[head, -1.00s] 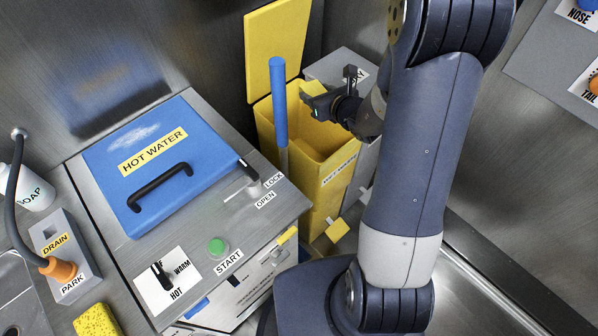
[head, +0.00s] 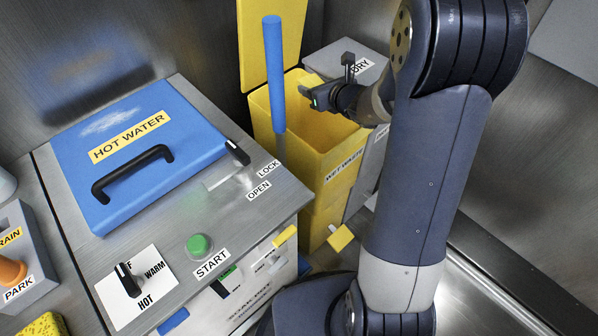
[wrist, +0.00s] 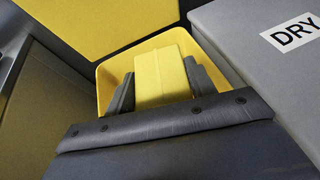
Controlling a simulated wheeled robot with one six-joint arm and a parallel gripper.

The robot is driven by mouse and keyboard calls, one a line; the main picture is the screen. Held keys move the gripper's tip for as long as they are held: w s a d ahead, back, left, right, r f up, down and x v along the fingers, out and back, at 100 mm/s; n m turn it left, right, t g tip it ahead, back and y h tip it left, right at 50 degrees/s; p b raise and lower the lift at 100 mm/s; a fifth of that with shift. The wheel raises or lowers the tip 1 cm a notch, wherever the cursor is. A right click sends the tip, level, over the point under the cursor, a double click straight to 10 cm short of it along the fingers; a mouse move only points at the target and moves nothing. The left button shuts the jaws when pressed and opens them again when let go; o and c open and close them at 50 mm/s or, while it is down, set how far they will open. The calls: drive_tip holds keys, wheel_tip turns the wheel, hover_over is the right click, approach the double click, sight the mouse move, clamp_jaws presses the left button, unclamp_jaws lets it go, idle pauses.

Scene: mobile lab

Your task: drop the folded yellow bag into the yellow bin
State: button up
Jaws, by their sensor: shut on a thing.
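The yellow bin (head: 318,196) stands behind the hot-water unit with its yellow lid (head: 290,38) raised. My gripper (head: 318,99) is over the bin's open mouth in the head view. In the wrist view my gripper (wrist: 165,88) has its grey fingers on both sides of the folded yellow bag (wrist: 160,72), a smooth block, and is shut on it. The bin's rim (wrist: 105,78) surrounds the bag in that view. I cannot clearly make out the bag in the head view. The bag's underside is hidden.
A blue lever (head: 273,75) stands upright close to the bin's left front. A grey DRY bin (head: 340,60) is at the bin's right, also in the wrist view (wrist: 255,50). The hot-water unit with its blue lid (head: 135,150) fills the left.

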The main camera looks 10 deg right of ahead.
wheel_tip(320, 180, down, 4)
drive_tip(key=shift+b, duration=1.2)
drive_tip(key=o, duration=1.1)
drive_tip(key=shift+c, duration=0.2)
drive_tip(key=p+v, duration=0.2)
drive_tip(key=v, duration=0.9)
drive_tip(key=shift+w, duration=0.15)
